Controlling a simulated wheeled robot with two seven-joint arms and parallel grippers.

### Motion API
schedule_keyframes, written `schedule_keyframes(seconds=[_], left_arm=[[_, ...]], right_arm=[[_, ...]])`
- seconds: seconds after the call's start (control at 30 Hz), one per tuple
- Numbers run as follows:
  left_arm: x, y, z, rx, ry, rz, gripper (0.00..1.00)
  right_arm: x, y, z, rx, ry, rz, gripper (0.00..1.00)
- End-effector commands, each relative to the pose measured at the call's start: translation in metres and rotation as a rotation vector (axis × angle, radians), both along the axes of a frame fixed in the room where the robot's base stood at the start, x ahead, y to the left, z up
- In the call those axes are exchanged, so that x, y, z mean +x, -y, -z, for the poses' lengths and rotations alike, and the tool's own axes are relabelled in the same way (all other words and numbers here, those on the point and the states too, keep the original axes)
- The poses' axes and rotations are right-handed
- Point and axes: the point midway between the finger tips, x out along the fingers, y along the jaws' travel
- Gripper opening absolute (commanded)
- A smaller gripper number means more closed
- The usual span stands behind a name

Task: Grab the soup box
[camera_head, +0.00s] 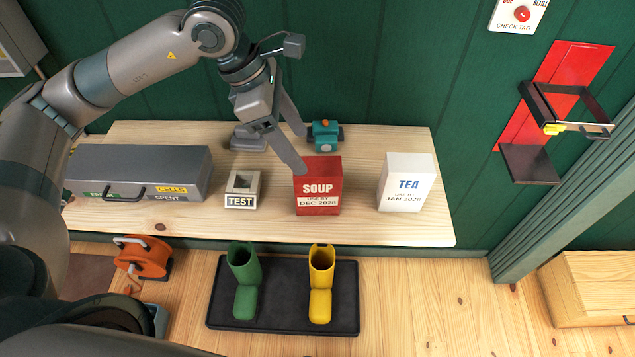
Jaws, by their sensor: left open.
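A red soup box (318,187) stands upright on the wooden bench (420,235), with its white "SOUP" label facing me. My left gripper (302,152) comes down from the upper left, with its two fingers spread apart. One fingertip shows in front of or at the top left edge of the box, and the other shows farther back behind it. I cannot tell whether the fingers touch the box. Nothing is held. My right gripper is not in view.
A white tea box (407,183) stands to the right of the soup box. A small "TEST" holder (241,190) and a grey case (140,171) stand to the left. A small teal device (324,135) sits behind. Green and yellow boots (321,284) stand on a dark tray (283,322) below.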

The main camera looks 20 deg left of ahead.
Motion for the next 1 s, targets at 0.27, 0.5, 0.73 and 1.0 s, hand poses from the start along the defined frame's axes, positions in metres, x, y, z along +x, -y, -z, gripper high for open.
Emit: schedule_keyframes(seconds=[0.27, 0.5, 0.73, 1.0], left_arm=[[0.005, 0.018, 0.043, 0.000, -0.004, 0.001, 0.65], [0.009, 0.027, 0.067, 0.000, -0.001, 0.000, 0.65], [0.010, 0.028, 0.070, -0.001, 0.001, 0.000, 0.65], [0.011, 0.030, 0.072, 0.000, -0.001, -0.001, 0.65]], right_arm=[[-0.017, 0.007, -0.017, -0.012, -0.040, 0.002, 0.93], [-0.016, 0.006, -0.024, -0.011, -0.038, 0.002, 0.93], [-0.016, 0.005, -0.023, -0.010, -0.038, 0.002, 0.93], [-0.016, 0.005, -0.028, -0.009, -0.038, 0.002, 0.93]])
